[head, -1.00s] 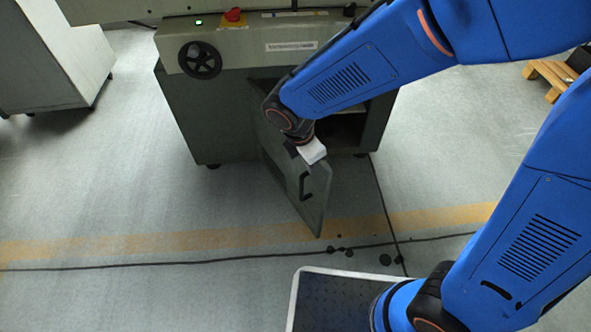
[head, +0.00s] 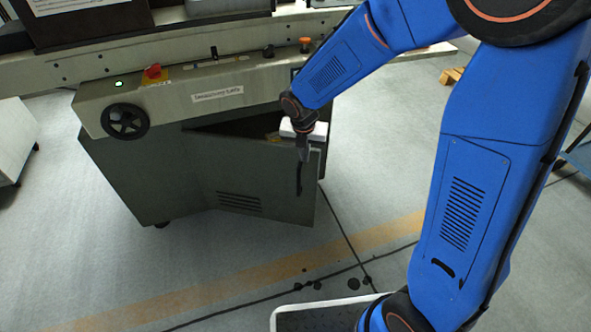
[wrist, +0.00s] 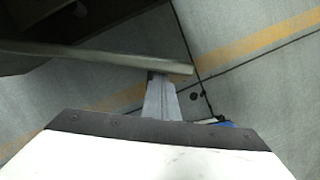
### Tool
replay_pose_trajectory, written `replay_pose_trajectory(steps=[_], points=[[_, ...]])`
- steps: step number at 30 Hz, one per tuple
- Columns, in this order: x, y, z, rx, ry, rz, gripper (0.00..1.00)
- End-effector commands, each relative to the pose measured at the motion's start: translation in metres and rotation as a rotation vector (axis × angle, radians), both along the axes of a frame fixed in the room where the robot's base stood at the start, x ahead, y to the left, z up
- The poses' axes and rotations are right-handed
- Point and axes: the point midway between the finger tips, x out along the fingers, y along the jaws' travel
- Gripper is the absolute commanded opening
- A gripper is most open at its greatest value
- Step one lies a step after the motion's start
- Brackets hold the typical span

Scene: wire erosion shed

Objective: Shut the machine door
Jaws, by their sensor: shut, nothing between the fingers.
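The machine door (head: 225,180) is a dark green-grey panel with a vent and a black bar handle (head: 299,180). It stands ajar on the front of the machine (head: 135,175), with a dark gap showing above its top edge. In the wrist view the door (wrist: 105,60) shows nearly edge-on as a bar ending right of the middle. My gripper (head: 303,156) is shut and empty, at the outer side of the door near its free edge, just above the handle. In the wrist view the fingertips (wrist: 157,78) appear to meet the door, but contact is not certain.
The machine's front panel (head: 190,95) has a black handwheel (head: 125,122) and a red knob (head: 153,71). A pale cabinet (head: 12,140) stands at the left. The floor in front of the door is clear, with a yellow stripe (head: 250,275) and dark spots.

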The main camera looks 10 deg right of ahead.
Motion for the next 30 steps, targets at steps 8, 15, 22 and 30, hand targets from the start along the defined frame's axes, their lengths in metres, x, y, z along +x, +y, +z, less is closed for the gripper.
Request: replay_pose_trajectory(steps=[8, 15, 22, 30], points=[[0.062, -0.022, -0.001, 0.0, 0.001, 0.025, 0.0], [0.105, -0.031, -0.001, 0.001, 0.0, 0.026, 0.0], [0.128, -0.034, -0.001, 0.001, 0.001, 0.027, 0.0], [0.135, -0.034, 0.0, 0.001, 0.001, 0.028, 0.0]])
